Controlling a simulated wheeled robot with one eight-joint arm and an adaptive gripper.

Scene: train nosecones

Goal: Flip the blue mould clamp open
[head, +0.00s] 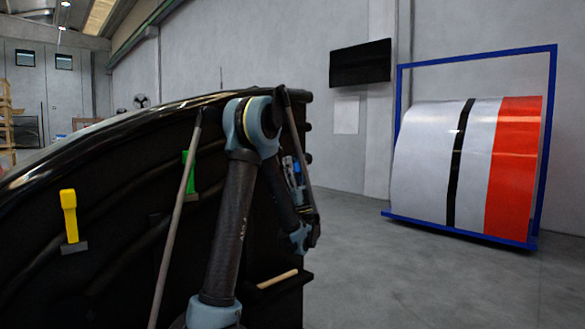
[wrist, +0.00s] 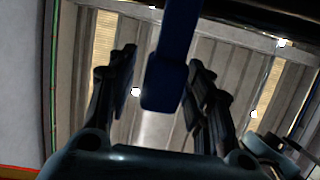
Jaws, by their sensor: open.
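The blue mould clamp (wrist: 165,85) shows in the wrist view as a dark blue handle with a blunt end, hanging down from the top edge. My gripper (wrist: 163,60) is open, with one finger on each side of the handle and visible gaps on both sides. I see no contact. In the head view a small patch of the blue clamp (head: 298,167) shows at the right end of the black mould, partly hidden by my arm. The clamp's base and hinge are hidden.
The black mould (head: 110,170) fills the left. It carries a yellow clamp (head: 69,215) and a green clamp (head: 189,172). A wooden-handled tool (head: 278,278) lies on a low ledge. A white and red nosecone panel (head: 425,165) stands in a blue frame (head: 400,110); open floor lies between.

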